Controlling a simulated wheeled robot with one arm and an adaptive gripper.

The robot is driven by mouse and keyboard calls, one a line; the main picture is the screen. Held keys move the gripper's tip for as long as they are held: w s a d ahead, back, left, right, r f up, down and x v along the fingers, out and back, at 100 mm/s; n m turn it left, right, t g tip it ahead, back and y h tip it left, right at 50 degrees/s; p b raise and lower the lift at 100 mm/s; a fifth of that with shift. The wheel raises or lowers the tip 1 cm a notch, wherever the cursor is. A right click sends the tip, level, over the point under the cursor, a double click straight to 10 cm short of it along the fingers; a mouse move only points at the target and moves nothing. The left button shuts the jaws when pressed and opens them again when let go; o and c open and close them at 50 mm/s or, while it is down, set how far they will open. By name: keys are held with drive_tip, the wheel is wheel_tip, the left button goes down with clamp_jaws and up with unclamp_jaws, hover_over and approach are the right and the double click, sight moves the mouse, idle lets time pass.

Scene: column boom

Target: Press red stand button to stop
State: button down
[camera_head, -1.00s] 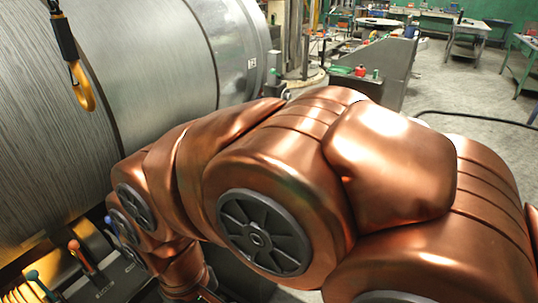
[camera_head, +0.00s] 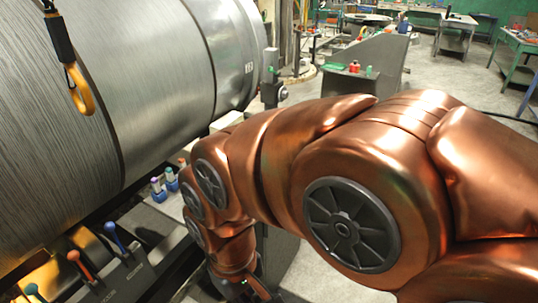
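A small red item (camera_head: 354,66) stands on top of a grey cabinet (camera_head: 385,72) in the back middle; I cannot tell whether it is a button. A slim grey post (camera_head: 270,76) with a green spot and a round knob stands beside the drum's right end; no red button shows clearly on it. My copper arm crosses the right and middle of the view and bends down. Only a dark part of my gripper (camera_head: 240,290) shows at the bottom edge; its fingertips are not seen. It is well apart from both the red item and the post.
A large grey drum (camera_head: 150,90) fills the left. A yellow hook (camera_head: 80,92) hangs before it. Levers with red and blue knobs (camera_head: 112,232) and small bottles (camera_head: 165,185) stand below it. Workbenches (camera_head: 462,35) are at the back, with open floor before them.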

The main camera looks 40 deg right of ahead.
drive_tip(key=w+a+r+m+t+y+p, duration=0.2)
drive_tip(key=w+r+m, duration=0.15)
drive_tip(key=w, duration=0.85)
drive_tip(key=w+d+r+m+t+y+p, duration=0.1)
drive_tip(key=w+d+r+m+t, duration=0.2)
drive_tip(key=w, duration=0.4)
drive_tip(key=w+d+r+m+y+p, duration=0.1)
drive_tip(key=w+d+m, duration=0.2)
drive_tip(key=w+d, duration=0.35)
drive_tip(key=w+d+r+m+t+p, duration=0.1)
drive_tip(key=w+d+r+m+t, duration=0.15)
drive_tip(key=w, duration=0.55)
drive_tip(key=w+d+f+m+t+p, duration=0.1)
drive_tip(key=w+d+m, duration=0.15)
drive_tip(key=d, duration=0.35)
drive_tip(key=w+d+m+t+h, duration=0.1)
drive_tip(key=w+d+m, duration=0.15)
drive_tip(key=d, duration=0.25)
drive_tip(key=w+d+f+m+t+p, duration=0.1)
drive_tip(key=w+d+m, duration=0.15)
drive_tip(key=d, duration=0.35)
drive_tip(key=s+d+f+m+h, duration=0.1)
drive_tip(key=d+m, duration=0.3)
drive_tip(key=d, duration=0.4)
drive_tip(key=s+d+f+m+h+p, duration=0.1)
drive_tip(key=s+d+f+m+h, duration=0.1)
drive_tip(key=d, duration=0.7)
drive_tip(key=shift+s+f+m, duration=0.2)
drive_tip(key=shift+f+m, duration=0.55)
drive_tip(key=shift+m, duration=0.1)
